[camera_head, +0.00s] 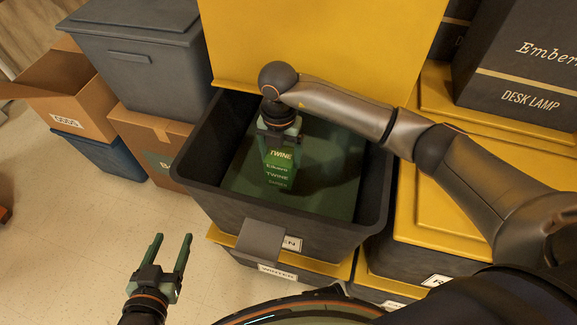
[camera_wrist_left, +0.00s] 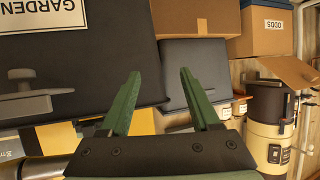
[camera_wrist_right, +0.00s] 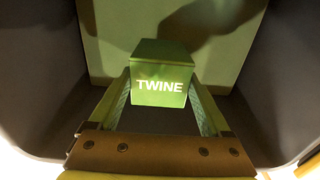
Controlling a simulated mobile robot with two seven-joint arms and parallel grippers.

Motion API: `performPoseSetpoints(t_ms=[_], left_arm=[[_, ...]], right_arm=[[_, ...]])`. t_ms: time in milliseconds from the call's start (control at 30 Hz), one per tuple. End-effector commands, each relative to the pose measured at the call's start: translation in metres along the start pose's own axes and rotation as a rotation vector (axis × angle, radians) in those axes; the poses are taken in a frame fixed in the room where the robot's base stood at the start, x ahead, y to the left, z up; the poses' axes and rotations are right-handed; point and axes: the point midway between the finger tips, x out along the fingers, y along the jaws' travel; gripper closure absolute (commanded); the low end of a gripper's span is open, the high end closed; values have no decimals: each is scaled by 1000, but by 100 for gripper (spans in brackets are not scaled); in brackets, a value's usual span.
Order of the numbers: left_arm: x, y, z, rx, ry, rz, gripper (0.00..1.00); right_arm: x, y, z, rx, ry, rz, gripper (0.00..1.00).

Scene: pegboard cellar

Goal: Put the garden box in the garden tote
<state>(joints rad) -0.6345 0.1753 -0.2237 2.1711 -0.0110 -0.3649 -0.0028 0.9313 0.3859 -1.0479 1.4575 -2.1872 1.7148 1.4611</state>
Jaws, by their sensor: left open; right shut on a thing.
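The garden box is a small green box (camera_head: 278,172) with "TWINE" lettering. My right gripper (camera_head: 279,142) is shut on its upper end and holds it upright inside the garden tote. The box also shows between the fingers in the right wrist view (camera_wrist_right: 160,85). The garden tote (camera_head: 335,238) is a dark grey open bin with a green inner floor. Its "GARDEN" label is partly covered in the head view but shows in the left wrist view (camera_wrist_left: 45,14). I cannot tell whether the box touches the tote's floor. My left gripper (camera_head: 171,238) is open and empty, in front and left of the tote.
A yellow lid (camera_head: 320,45) stands raised behind the tote. Grey lidded bin (camera_head: 135,55), cardboard boxes (camera_head: 75,90) and a blue bin (camera_head: 98,160) stand left. Yellow-lidded bins (camera_head: 440,225) and a desk lamp box (camera_head: 520,75) stand right. Floor at lower left is clear.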

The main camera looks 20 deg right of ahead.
Motion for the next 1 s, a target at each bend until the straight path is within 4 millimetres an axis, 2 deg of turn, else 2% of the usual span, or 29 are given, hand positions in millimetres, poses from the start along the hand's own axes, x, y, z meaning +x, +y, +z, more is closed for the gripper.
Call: performPoseSetpoints(t_ms=[133, 233, 400, 500, 1000], left_arm=[[1, -1, -9, 11, 38, -3, 37], [1, -4, -28, 33, 111, -8, 37], [-3, -6, -60, 70, 239, -15, 37], [-6, -7, -72, 82, 282, -17, 37], [-8, -7, -79, 89, 311, -18, 37]], right_arm=[[10, -7, 5, 3, 0, -1, 82], [26, -18, 11, 4, 0, -3, 82], [46, -16, 10, 0, 1, 0, 82], [51, -15, 10, 0, -1, 0, 82], [54, -15, 10, 0, -1, 1, 82]])
